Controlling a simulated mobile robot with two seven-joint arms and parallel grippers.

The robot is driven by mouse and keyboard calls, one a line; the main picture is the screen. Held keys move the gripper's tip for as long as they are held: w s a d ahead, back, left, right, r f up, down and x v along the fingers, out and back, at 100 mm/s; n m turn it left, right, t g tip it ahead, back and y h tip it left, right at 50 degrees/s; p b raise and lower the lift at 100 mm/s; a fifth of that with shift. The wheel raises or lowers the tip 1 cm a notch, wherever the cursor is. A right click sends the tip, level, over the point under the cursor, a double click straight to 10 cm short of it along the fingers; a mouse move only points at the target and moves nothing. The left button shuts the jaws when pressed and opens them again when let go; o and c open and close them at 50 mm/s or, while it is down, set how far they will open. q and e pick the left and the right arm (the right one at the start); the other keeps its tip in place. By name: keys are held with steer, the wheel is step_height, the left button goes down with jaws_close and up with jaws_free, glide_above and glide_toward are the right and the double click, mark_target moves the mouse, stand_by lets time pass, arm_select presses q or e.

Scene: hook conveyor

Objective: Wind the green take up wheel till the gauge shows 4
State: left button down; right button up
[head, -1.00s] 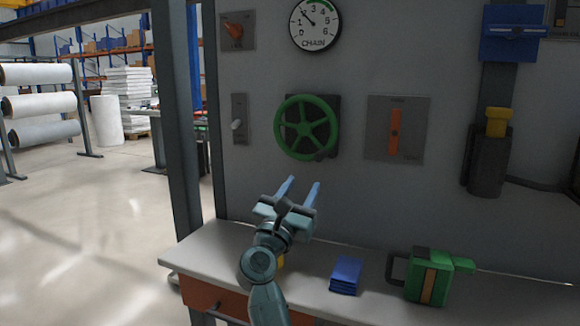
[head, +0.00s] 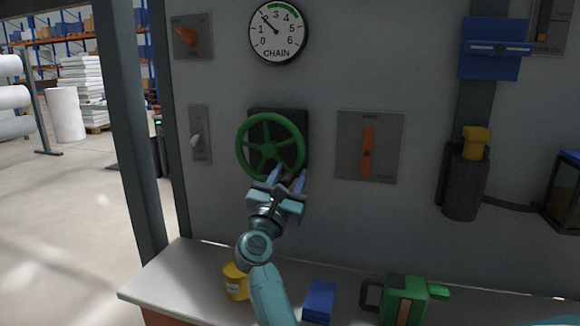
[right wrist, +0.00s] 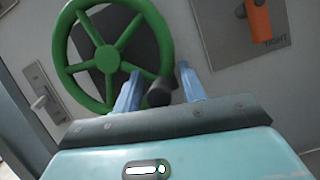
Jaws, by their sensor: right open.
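The green take up wheel (head: 243,148) is mounted on the grey panel, with a dark plate behind it. It also shows in the right wrist view (right wrist: 168,40), with its dark crank knob (right wrist: 160,92) at its lower right. My right gripper (head: 288,175) is open at the wheel's lower right. In the right wrist view its blue fingers (right wrist: 158,84) stand either side of the knob; I cannot tell whether they touch it. The round CHAIN gauge (head: 278,42) above the wheel has its needle at about 2; a green band lies along its upper right. My left gripper is not in view.
A lever switch (head: 197,140) is left of the wheel and an orange lever plate (head: 385,145) is right of it. On the bench (head: 190,270) below are a yellow container (head: 236,283), a blue block (head: 319,300) and a green can (head: 405,298).

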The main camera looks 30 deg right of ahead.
steer(key=shift+c, duration=0.3)
steer(key=shift+r, duration=0.1)
jaws_close()
